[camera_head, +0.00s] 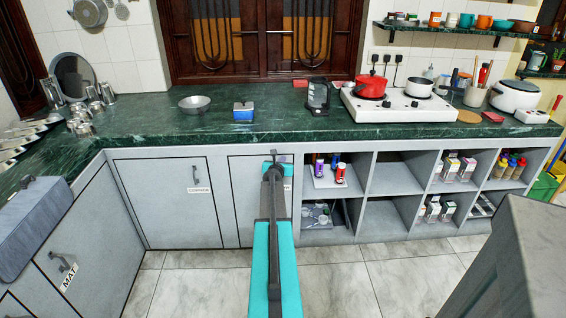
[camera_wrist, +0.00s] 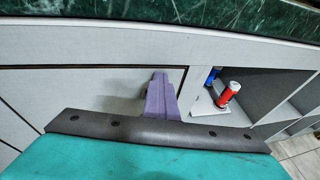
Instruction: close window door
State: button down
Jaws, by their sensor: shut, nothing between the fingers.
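The dark brown wooden window (camera_head: 262,42) with orange panes and curved metal bars is in the back wall, above the counter. Its top is cut off by the picture edge. I cannot tell whether any of its doors stands ajar. My gripper (camera_head: 274,158) is shut and empty, below the counter edge and in front of a grey cabinet door, well below the window. In the wrist view the purple fingers (camera_wrist: 160,96) are together, beside the open shelf. The window is not in the wrist view.
The green marble counter (camera_head: 150,120) holds a metal bowl (camera_head: 194,104), a blue box (camera_head: 243,111) and a white stove (camera_head: 395,104) with a red kettle (camera_head: 371,86). Open shelves (camera_head: 395,175) hold cans and boxes. A grey block (camera_head: 515,255) stands at right. Tiled floor is clear in front.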

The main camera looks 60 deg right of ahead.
jog(key=s+f+v, duration=0.1)
jog(key=s+v, duration=0.2)
jog(key=v, duration=1)
dwell(0.4)
jog(key=shift+s+d+r, duration=0.1)
dwell(0.4)
